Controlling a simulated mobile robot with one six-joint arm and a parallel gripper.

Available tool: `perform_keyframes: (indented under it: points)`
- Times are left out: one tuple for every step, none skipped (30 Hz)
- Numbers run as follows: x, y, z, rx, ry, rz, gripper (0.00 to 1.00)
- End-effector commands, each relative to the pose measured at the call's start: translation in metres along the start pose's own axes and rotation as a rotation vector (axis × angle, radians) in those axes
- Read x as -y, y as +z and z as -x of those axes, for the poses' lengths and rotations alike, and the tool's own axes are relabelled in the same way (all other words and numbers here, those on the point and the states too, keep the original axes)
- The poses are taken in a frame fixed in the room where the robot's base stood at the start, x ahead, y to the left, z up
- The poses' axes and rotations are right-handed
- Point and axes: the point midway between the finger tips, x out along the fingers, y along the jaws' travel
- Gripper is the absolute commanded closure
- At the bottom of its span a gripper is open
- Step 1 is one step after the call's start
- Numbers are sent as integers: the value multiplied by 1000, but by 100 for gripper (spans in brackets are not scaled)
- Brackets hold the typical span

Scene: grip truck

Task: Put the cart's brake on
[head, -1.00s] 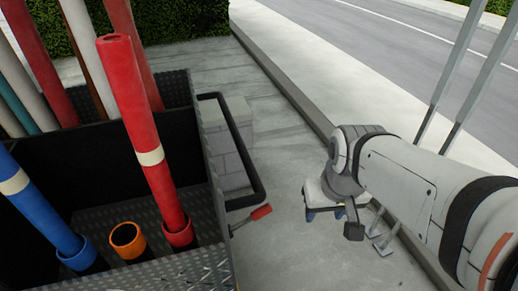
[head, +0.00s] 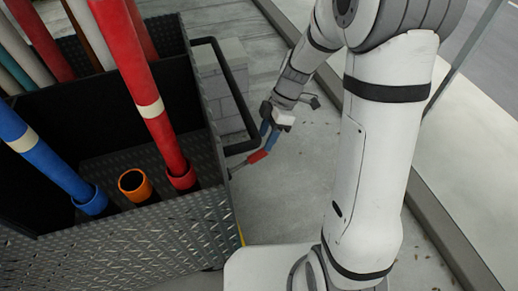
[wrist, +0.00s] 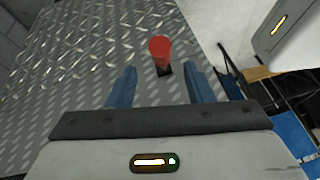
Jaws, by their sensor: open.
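The cart (head: 125,235) is a dark diamond-plate box at the left of the head view. Its brake lever has a red grip (head: 257,157) that sticks out from the cart's right side, low and near the front corner. My gripper (head: 268,141) is at the grip's outer end, with its blue fingers open and apart. In the wrist view, the red grip (wrist: 160,51) stands out from the cart's plate wall (wrist: 90,55), in line with the gap between the fingers (wrist: 162,82). I cannot tell whether the fingertips overlap the grip.
A black push handle (head: 243,98) loops out from the cart's side above the lever. Grey blocks (head: 228,80) stand behind it. Red, blue and orange tubes stand in the cart, including a tall red one (head: 140,85). A kerb (head: 440,225) runs along the right.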

Motion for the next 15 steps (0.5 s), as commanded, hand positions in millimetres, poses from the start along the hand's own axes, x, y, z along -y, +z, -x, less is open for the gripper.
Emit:
perform_keyframes:
  points:
    - [0, 0, -5, -1, -4, 6, 53]
    - [0, 0, -9, -1, -5, 8, 53]
    - [0, 0, -14, -1, -6, 7, 53]
    - [0, 0, -19, -1, -5, 6, 53]
    - [1, 0, -24, -1, -7, 5, 53]
    - [1, 0, -31, 0, -6, 5, 53]
    - [1, 0, -36, 0, -6, 6, 53]
    - [1, 0, -41, 0, -6, 5, 53]
    - [1, 0, -47, 0, -7, 4, 53]
    - [1, 0, -52, 1, -6, 5, 53]
    - [1, 0, -56, 1, -6, 5, 53]
    - [1, 0, -61, 0, -5, 4, 53]
    - [1, 0, -64, 0, -4, 4, 53]
    - [1, 0, -66, 0, -3, 4, 53]
    - [1, 0, -70, 0, -3, 4, 53]
